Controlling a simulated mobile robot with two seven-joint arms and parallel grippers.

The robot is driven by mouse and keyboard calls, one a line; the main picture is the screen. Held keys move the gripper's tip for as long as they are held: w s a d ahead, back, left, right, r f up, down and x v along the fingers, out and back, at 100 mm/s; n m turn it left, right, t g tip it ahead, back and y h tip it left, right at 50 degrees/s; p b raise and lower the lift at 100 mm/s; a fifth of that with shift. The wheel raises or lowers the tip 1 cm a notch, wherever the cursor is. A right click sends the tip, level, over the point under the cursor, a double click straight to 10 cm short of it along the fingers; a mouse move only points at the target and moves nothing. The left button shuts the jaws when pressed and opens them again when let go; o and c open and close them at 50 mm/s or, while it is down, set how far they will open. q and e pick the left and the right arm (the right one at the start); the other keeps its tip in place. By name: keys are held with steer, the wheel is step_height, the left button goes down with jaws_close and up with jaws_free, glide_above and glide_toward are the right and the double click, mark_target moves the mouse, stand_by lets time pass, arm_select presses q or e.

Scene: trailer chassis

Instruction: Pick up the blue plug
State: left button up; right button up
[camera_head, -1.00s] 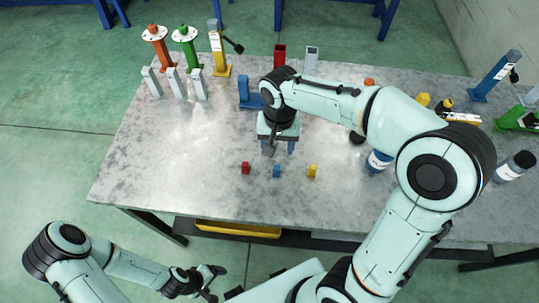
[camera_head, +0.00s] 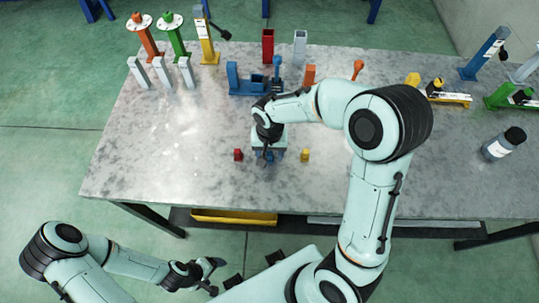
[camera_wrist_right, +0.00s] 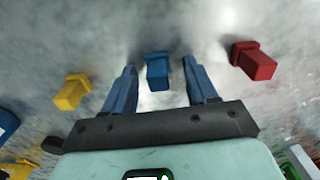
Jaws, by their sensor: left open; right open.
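The blue plug (camera_wrist_right: 157,73) stands on the grey table between the two fingers of my right gripper (camera_wrist_right: 159,68) in the right wrist view. The fingers are open, with a gap on each side of the plug. In the head view the right gripper (camera_head: 269,156) is over the blue plug's spot, and the plug is mostly hidden by the hand. My left gripper (camera_head: 216,276) is open and empty, low in front of the table's near edge.
A red plug (camera_head: 238,155) and a yellow plug (camera_head: 305,155) stand on either side of the right gripper. A blue clamp-like fixture (camera_head: 248,85) is behind it. The table's left front is clear.

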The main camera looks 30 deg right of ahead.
jaws_close()
steer(key=shift+r, duration=0.15)
